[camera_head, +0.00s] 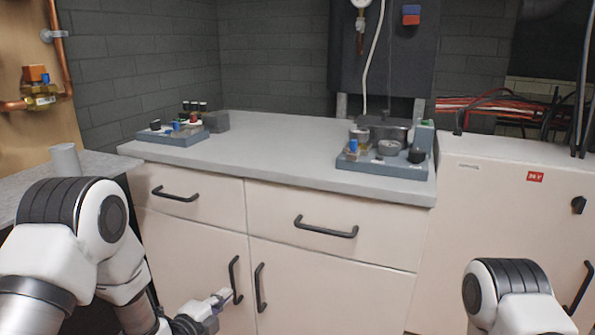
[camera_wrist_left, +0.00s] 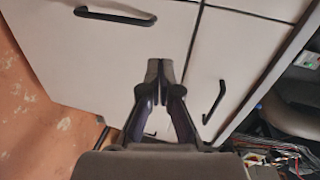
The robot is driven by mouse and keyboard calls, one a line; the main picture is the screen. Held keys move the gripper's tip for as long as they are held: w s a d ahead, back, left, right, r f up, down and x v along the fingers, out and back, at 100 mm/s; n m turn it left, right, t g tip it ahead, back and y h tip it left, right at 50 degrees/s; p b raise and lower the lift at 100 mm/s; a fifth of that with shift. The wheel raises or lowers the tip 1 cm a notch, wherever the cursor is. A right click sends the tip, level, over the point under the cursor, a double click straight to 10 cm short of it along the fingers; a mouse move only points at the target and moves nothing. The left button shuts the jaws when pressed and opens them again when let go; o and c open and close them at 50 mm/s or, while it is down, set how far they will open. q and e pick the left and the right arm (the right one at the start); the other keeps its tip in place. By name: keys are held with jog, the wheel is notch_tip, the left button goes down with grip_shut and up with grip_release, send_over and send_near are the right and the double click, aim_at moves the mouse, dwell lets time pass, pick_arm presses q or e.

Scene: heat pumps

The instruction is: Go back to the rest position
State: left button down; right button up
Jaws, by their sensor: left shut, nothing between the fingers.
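My left gripper (camera_head: 222,296) is low in front of the pale cabinet (camera_head: 190,240) in the head view, its tips close to the left door's black handle (camera_head: 236,279). In the left wrist view the fingers of my left gripper (camera_wrist_left: 160,66) are together with nothing between them. They point toward the pale cabinet front, and the black handles there stand apart from them. I cannot tell how far the tips are from the door. My right arm shows at the lower right of the head view; its gripper is out of the picture.
The cabinet's drawers and doors are shut. Its handles, like the right door's handle (camera_head: 260,287), stick out. On the grey worktop (camera_head: 270,150) sit a left parts tray (camera_head: 172,137) and a right parts tray (camera_head: 385,165). A white box (camera_head: 510,200) stands at the right.

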pick_arm(q)
jog(key=s+a+f+n+g+y, duration=0.3)
jog(key=s+f+n+g, duration=0.55)
jog(key=s+f, duration=1.35)
jog(key=s+a+f+n+g+y, duration=0.2)
jog(key=s+n+g, duration=0.5)
jog(key=s+n, duration=0.75)
notch_tip(320, 180, up, 28)
jog(key=s+m+p, duration=0.1)
jog(key=p, duration=2.6)
jog(key=shift+s+a+f+m+t+p, duration=0.15)
jog(key=shift+m+t+p, duration=0.15)
jog(key=shift+t, duration=0.05)
